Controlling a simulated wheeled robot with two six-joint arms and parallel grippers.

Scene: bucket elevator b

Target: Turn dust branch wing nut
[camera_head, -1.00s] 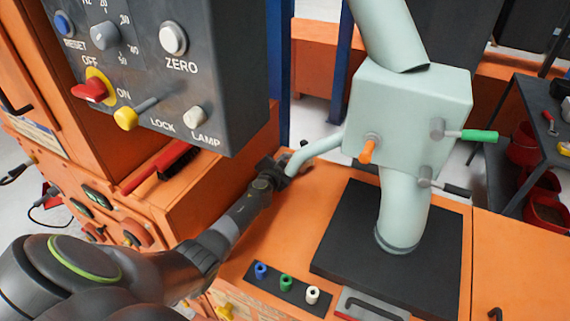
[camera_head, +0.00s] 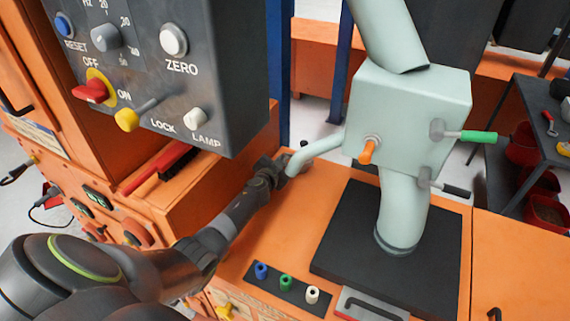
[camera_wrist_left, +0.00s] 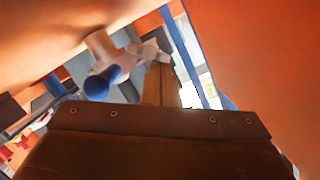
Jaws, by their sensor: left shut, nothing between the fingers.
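The dust branch (camera_head: 318,150) is a pale curved pipe running left from the pale green box (camera_head: 410,110). My left gripper (camera_head: 283,170) is at the lower left end of this pipe, very close to it. Its fingers (camera_wrist_left: 160,82) are shut with nothing between them. In the left wrist view, a pale fitting with a blue rounded end (camera_wrist_left: 98,84) lies left of the fingertips. A small pale piece (camera_wrist_left: 150,50) shows by the tips. I cannot tell whether either is the wing nut, or whether the fingers touch anything. My right gripper is not in view.
A grey control panel (camera_head: 160,70) overhangs the left side above my arm. Blue, green and white knobs stand on a black strip (camera_head: 258,284) on the orange deck. An orange-handled lever (camera_head: 367,152) and a green-handled lever (camera_head: 478,136) stick out of the box.

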